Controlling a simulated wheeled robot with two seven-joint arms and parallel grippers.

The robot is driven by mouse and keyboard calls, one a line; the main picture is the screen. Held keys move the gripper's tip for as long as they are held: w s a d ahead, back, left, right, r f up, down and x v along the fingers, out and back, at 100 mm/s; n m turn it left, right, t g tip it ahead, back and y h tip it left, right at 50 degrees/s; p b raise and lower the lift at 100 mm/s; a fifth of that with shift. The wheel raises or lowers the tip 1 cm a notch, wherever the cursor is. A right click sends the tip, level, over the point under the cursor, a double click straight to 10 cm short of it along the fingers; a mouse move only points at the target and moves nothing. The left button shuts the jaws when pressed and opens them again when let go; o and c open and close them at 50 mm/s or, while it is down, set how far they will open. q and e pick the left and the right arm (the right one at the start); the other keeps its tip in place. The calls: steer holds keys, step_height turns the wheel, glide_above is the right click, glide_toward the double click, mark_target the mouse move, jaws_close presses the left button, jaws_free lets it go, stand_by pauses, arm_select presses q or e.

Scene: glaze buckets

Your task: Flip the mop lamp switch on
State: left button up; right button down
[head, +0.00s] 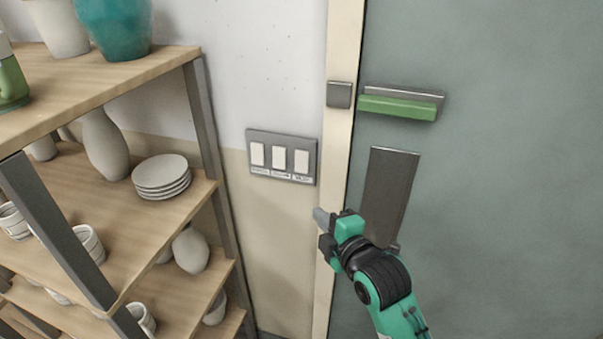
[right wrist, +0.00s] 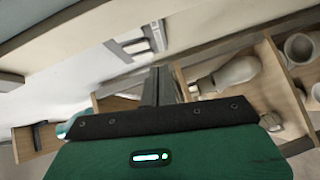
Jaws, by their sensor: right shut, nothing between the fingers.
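A grey switch panel (head: 282,137) with three white rocker switches is on the wall between the shelf and the door frame. Small labels sit under the rockers; they are too small to read surely, so I cannot tell from them which is the mop lamp switch. The right-hand rocker (head: 301,161) is closest to my gripper. My right gripper (head: 322,217) is shut and empty, below and right of the panel, in front of the door frame, apart from the switches. In the right wrist view the fingers (right wrist: 160,86) point toward the wall, with the panel (right wrist: 137,44) beyond them. My left gripper is out of view.
A wooden shelf (head: 110,72) with vases, cups and stacked plates (head: 161,175) stands left of the panel. A grey-green door (head: 500,180) with a green handle (head: 398,107) and dark plate is on the right. The wall below the panel is clear.

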steer(key=r, duration=0.1)
steer(key=s+r, duration=0.1)
steer(key=r, duration=0.1)
steer(key=shift+a+r+n+y, duration=0.1)
steer(key=shift+n+y, duration=0.2)
steer(key=shift+n, duration=0.1)
steer(key=shift+w, duration=0.1)
steer(key=p, duration=0.3)
glide_toward(296, 169)
steer(key=a, duration=0.4)
steer(key=w, duration=0.1)
steer(key=w+d+p, duration=0.1)
steer(key=w, duration=0.1)
steer(key=w+f, duration=0.1)
steer(key=w, duration=0.1)
steer(key=shift+d+p, duration=0.2)
steer(key=shift+p, duration=0.15)
